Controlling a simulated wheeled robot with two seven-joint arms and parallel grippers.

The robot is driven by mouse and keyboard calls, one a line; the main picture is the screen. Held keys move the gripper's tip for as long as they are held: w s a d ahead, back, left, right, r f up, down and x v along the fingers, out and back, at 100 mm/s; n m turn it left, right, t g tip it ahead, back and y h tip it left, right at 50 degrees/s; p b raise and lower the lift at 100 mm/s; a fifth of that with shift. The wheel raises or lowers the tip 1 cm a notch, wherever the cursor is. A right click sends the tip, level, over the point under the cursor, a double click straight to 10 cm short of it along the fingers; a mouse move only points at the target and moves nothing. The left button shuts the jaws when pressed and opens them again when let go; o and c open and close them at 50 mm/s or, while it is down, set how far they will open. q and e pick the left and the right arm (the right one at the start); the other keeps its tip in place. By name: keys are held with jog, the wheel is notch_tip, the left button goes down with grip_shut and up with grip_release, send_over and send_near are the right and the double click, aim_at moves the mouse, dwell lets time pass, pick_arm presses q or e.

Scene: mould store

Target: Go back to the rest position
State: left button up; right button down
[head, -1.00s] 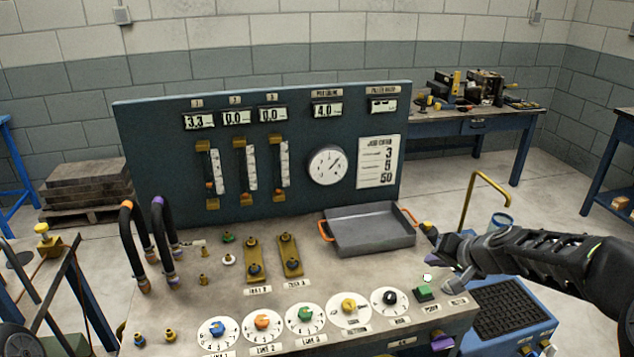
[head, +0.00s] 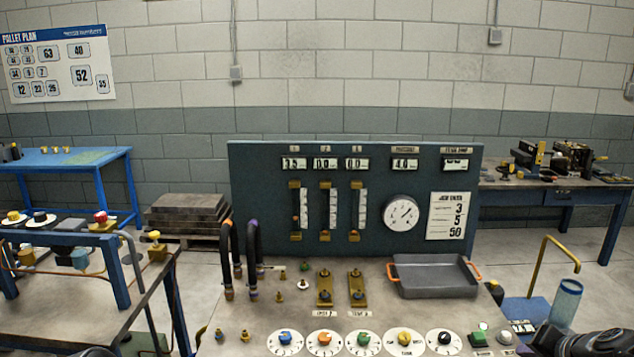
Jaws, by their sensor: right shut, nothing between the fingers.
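My right gripper (head: 536,346) shows at the bottom right edge, low beside the right end of the console top. It is shut and empty, and partly cut off by the frame's lower edge. The console (head: 300,262) stands in front of me with its upright dark panel (head: 265,200). A row of dials, including an orange-knobbed one (head: 324,341), runs along its front. A green button (head: 479,338) sits at the right end of that row, left of the gripper and apart from it. My left gripper does not show.
A grey tray (head: 433,286) with orange handles lies on the console's right side. Two black hoses (head: 253,257) arch at its left. A yellow bent pipe (head: 538,262) and a blue cylinder (head: 566,303) stand at right. Benches stand left (head: 70,160) and back right (head: 565,190).

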notch_tip(320, 180, down, 13)
jog(key=s+a+m+g+h, duration=0.1)
jog(key=s+a, duration=0.1)
jog(key=s, duration=0.1)
jog(key=s+a+f+n+g+y, duration=0.1)
jog(key=s+a+f, duration=0.3)
jog(key=a+f, duration=0.4)
jog(key=s+a+f+n+g+y, duration=0.25)
jog(key=a+f, duration=0.35)
jog(key=a, duration=0.3)
jog(key=s+a+f+n+g, duration=0.2)
jog(key=s+a+f, duration=0.2)
jog(key=s+a, duration=0.4)
jog(key=s+a+f+n+g+y, duration=0.1)
jog(key=s+a+f+n+g, duration=0.1)
jog(key=s+a, duration=0.7)
jog(key=shift+s+a+f, duration=0.15)
jog(key=shift+s+f, duration=0.3)
jog(key=shift+f, duration=0.45)
dwell(2.8)
